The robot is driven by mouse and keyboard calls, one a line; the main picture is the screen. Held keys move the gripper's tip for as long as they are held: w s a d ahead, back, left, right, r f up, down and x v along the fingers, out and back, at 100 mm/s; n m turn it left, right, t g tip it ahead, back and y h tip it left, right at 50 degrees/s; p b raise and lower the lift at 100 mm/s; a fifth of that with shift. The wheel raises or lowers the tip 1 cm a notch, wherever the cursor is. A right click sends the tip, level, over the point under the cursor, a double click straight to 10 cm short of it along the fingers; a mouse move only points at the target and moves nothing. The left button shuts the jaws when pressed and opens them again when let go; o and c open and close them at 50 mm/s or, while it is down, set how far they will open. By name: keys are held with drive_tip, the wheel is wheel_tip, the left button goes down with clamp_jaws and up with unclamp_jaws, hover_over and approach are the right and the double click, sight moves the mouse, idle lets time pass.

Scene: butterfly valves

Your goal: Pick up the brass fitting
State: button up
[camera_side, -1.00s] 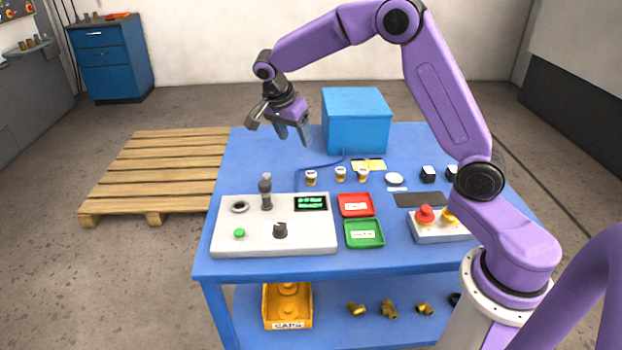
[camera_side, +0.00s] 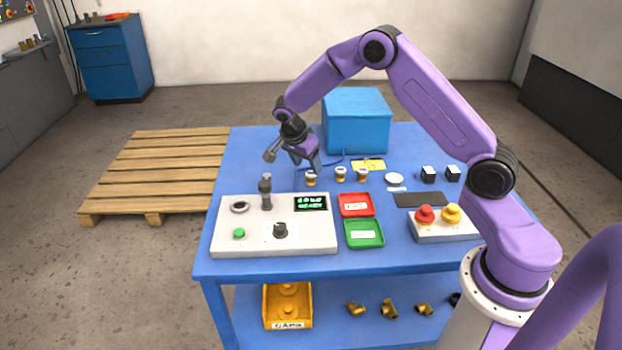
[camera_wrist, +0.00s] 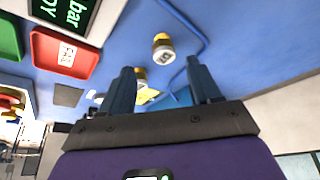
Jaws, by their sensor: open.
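Three small brass fittings with white labels stand in a row on the blue table. The leftmost brass fitting (camera_side: 311,179) is nearest my gripper (camera_side: 308,165); the middle brass fitting (camera_side: 340,174) and right brass fitting (camera_side: 363,175) stand to its right. In the wrist view, one brass fitting (camera_wrist: 163,47) shows upright just beyond the gap between the fingertips of my gripper (camera_wrist: 160,66). Another brass fitting (camera_wrist: 140,78) is partly hidden beside the left finger. My gripper is open and empty, tilted down just above the leftmost fitting. I cannot tell whether it touches it.
A grey control panel (camera_side: 262,238) with a raised post stands in front. Red (camera_side: 356,205) and green (camera_side: 363,234) trays lie beside it. A blue box (camera_side: 357,128) stands behind, and a blue cable (camera_wrist: 190,28) runs near the fitting. More brass pieces (camera_side: 389,308) lie on the lower shelf.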

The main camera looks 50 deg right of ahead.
sight(310, 173)
drive_tip(key=shift+w+x, duration=0.15)
drive_tip(key=shift+x, duration=1.15)
drive_tip(key=shift+w+x, duration=0.1)
drive_tip(key=shift+x, duration=1.2)
drive_tip(key=shift+d+r, duration=0.1)
clamp_jaws()
